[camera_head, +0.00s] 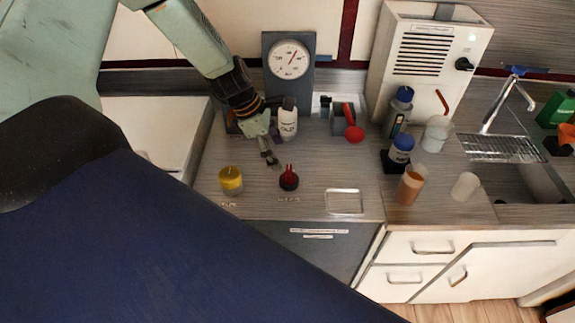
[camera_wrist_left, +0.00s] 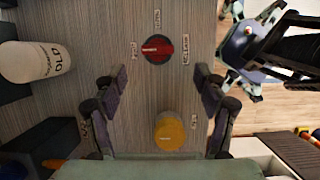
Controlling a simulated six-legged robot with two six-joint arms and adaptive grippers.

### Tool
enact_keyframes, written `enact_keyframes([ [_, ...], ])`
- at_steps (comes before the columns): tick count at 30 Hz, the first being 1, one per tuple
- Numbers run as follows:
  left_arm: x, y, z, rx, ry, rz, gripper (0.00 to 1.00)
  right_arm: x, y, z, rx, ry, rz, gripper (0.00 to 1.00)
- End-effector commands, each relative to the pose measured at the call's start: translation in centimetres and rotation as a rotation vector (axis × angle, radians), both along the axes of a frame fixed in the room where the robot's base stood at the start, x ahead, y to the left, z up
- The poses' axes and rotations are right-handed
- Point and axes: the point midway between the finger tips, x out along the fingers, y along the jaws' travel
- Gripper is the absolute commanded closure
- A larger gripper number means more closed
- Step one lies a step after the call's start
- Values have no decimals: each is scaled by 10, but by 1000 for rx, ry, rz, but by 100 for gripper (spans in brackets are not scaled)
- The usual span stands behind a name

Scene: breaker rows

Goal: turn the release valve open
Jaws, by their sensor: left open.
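A red knob on a dark round base (camera_head: 289,178) stands on the grey counter, with its handle upright. It appears to be the release valve. In the left wrist view the red knob (camera_wrist_left: 157,48) lies beyond the fingertips, with small labels around it that I cannot read surely. My left gripper (camera_head: 270,158) is above the counter, just behind and left of the red knob. In its wrist view the gripper (camera_wrist_left: 160,80) is open, with nothing between the fingers. My right gripper is not in view.
A yellow cylinder (camera_head: 231,180) stands left of the red knob; it also shows in the wrist view (camera_wrist_left: 169,132). Behind are a white bottle (camera_head: 288,124), a dial gauge (camera_head: 290,60) and a red-handled grey block (camera_head: 352,128). A shallow metal tray (camera_head: 344,201) lies right.

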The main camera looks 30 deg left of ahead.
Motion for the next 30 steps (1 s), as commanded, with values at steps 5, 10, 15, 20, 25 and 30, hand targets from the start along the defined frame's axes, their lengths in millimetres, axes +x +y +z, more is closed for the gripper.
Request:
enact_keyframes([
  [5,3,-6,-22,2,3,-1,28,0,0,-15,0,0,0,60],
  [10,9,-13,-45,3,3,-4,28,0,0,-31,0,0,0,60],
  [15,15,-19,-63,3,1,-5,28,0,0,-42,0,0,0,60],
  [20,18,-22,-71,2,1,-4,28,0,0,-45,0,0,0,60],
  [25,19,-23,-72,1,0,-5,28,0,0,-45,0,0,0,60],
  [30,19,-23,-71,1,0,-5,31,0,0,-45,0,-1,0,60],
])
